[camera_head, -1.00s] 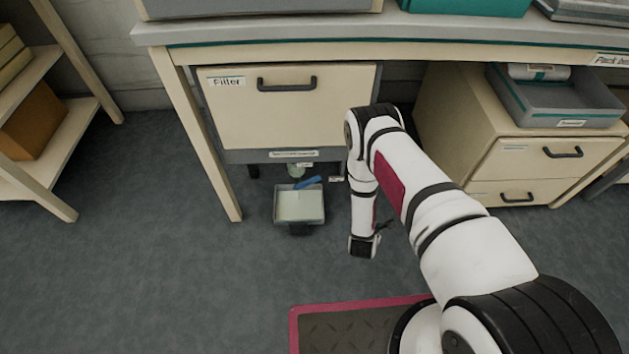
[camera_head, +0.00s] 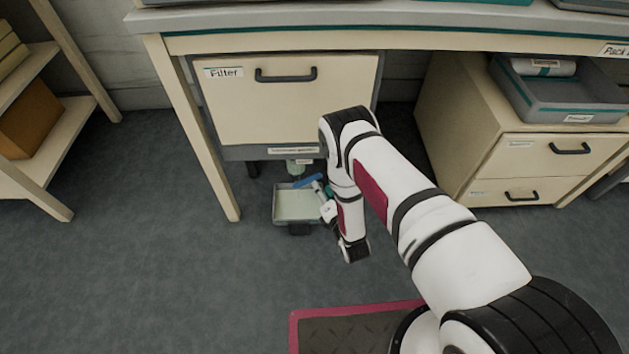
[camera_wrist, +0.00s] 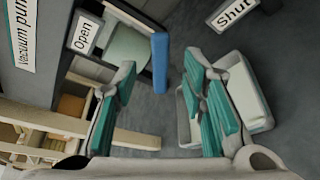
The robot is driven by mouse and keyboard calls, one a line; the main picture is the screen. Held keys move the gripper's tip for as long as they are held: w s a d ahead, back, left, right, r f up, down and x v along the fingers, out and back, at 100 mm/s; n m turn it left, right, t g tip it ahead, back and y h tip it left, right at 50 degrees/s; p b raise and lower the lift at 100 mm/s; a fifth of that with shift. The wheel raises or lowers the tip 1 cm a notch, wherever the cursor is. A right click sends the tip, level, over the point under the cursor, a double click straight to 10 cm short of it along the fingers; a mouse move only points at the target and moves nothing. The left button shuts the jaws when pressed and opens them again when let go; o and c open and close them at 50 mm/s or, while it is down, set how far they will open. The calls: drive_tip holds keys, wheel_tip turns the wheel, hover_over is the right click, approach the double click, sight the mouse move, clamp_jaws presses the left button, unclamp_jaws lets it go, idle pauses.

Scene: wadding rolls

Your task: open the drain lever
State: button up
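The blue drain lever (camera_head: 308,181) shows below the Filter cabinet (camera_head: 285,100) in the head view, beside my gripper (camera_head: 324,190). In the wrist view the lever (camera_wrist: 160,64) lies between an "Open" label (camera_wrist: 85,35) on its left and a "Shut" label (camera_wrist: 233,11) on its upper right. My gripper (camera_wrist: 160,72) is open, with teal pads on both sides of the lever in the picture. I cannot tell how deep the lever is between the fingers. No contact is visible.
A pale tray (camera_head: 297,205) stands on the floor below the lever. A bench leg (camera_head: 200,140) is to the left, a drawer unit (camera_head: 530,150) to the right. A red-edged mat (camera_head: 345,328) lies in front. The floor at left is clear.

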sight(315, 177)
drive_tip(key=b+x, duration=0.2)
drive_tip(key=x, duration=0.5)
drive_tip(key=shift+w+f+b, duration=0.1)
drive_tip(key=shift+w+b, duration=0.05)
drive_tip(key=shift+b, duration=0.15)
drive_tip(key=shift+c, duration=0.3)
clamp_jaws()
